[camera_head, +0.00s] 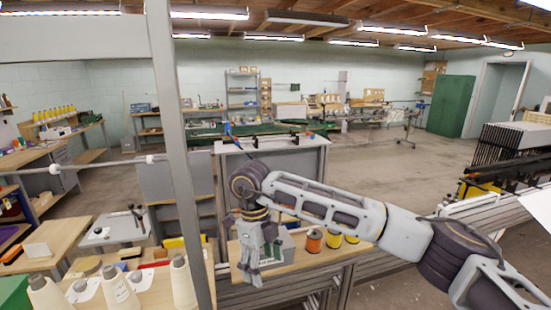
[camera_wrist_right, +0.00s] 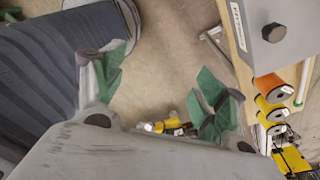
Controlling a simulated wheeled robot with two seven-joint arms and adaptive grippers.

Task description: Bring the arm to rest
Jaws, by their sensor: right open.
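My right arm (camera_head: 335,200) reaches in from the right in the head view, bent down at the wrist. My right gripper (camera_head: 250,272) points down in front of the small wooden bench's left part. In the right wrist view the gripper (camera_wrist_right: 162,85) is open, its green-padded fingers wide apart with nothing between them but floor further below. My left arm and gripper are not in view.
An orange spool (camera_head: 314,241) and yellow spools (camera_head: 333,239) stand on the bench (camera_head: 290,268), right of the gripper. White cones (camera_head: 118,288) stand at the lower left. A grey post (camera_head: 180,140) rises left of the arm. Open floor (camera_head: 375,165) lies beyond.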

